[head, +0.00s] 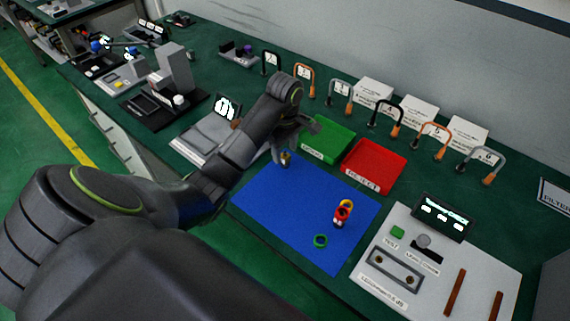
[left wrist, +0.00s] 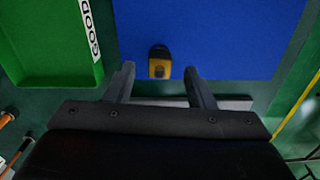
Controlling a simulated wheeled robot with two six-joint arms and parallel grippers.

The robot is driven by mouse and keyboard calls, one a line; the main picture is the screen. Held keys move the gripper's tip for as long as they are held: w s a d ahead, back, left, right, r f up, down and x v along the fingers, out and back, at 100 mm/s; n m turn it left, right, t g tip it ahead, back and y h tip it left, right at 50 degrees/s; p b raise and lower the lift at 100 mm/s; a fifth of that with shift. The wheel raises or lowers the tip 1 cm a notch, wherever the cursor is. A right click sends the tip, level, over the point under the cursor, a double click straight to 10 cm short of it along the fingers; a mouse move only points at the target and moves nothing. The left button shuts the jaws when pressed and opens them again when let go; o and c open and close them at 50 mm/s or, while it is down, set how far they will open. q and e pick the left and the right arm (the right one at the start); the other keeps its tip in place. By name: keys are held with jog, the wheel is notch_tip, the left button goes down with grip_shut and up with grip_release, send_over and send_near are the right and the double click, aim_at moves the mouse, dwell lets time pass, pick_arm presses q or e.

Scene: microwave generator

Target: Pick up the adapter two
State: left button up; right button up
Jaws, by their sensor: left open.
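A small yellow-and-black piece (left wrist: 159,62) stands on the blue mat (left wrist: 215,35) in the left wrist view. It may be adapter two, but no number on it is readable. It also shows as a small gold-coloured shape (head: 285,158) beneath my left gripper in the head view, partly hidden. My left gripper (left wrist: 159,72) is open, its fingers on either side of the piece in the picture. I cannot tell whether they touch it. My right gripper is not in view.
On the mat are a red-and-yellow piece (head: 342,213) and a green ring (head: 320,240). A green tray (head: 328,138) and red tray (head: 375,166) stand just behind. A test panel (head: 480,262) is at right, and several looped cables (head: 386,117) line the back.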

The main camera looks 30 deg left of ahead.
pick_arm(q)
notch_tip(320, 180, down, 2)
jog(key=shift+f+p, duration=0.25)
jog(key=shift+p, duration=0.4)
jog(key=c, duration=1)
grip_shut()
jog(key=shift+r, duration=0.15)
